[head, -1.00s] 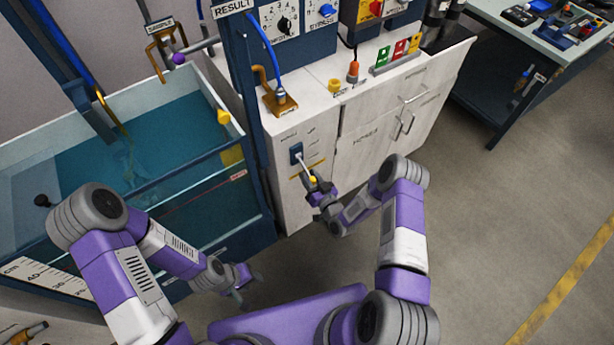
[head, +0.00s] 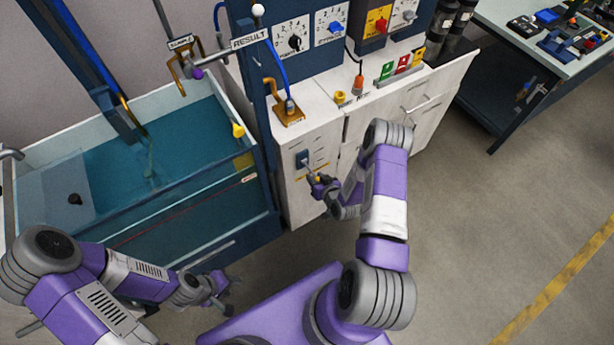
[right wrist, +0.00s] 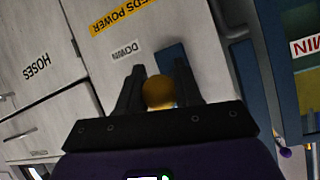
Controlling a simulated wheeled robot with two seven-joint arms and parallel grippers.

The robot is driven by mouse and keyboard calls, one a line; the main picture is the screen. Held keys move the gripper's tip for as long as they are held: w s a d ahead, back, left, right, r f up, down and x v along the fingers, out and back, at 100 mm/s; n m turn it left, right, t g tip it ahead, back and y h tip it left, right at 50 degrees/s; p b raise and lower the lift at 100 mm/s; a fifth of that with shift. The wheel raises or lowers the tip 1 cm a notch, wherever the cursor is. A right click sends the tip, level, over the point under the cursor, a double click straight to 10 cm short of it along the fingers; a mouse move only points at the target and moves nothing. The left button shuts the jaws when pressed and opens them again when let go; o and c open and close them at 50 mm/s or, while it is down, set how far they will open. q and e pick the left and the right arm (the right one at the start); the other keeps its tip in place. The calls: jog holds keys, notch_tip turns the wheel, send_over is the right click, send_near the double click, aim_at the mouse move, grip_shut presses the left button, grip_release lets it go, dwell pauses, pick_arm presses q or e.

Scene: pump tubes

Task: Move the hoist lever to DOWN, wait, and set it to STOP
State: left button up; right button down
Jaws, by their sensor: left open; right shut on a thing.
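The hoist lever (head: 308,167) sticks out from a small blue plate (head: 302,158) on the front of the white cabinet. Its yellow ball knob (right wrist: 158,92) shows between the fingers of my right gripper (right wrist: 158,90) in the right wrist view. My right gripper is shut on this knob, and it also shows in the head view (head: 317,181). A DOWN label (right wrist: 125,50) shows beside the lever in the right wrist view. The lever's exact setting is hard to tell. My left gripper (head: 226,296) is open and empty, low in front of the tank.
A glass-walled water tank (head: 170,220) stands left of the cabinet. Control panels with knobs (head: 294,43) stand above the cabinet (head: 300,130). A tool bench (head: 540,50) is at the right back. The floor (head: 480,230) at the right is clear.

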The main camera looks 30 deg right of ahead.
dwell(0.3)
jog(key=c, duration=0.8)
grip_release()
jog(key=p+v, duration=0.1)
jog(key=v, duration=0.6)
jog(key=shift+s+r, duration=0.2)
jog(key=shift+s, duration=0.1)
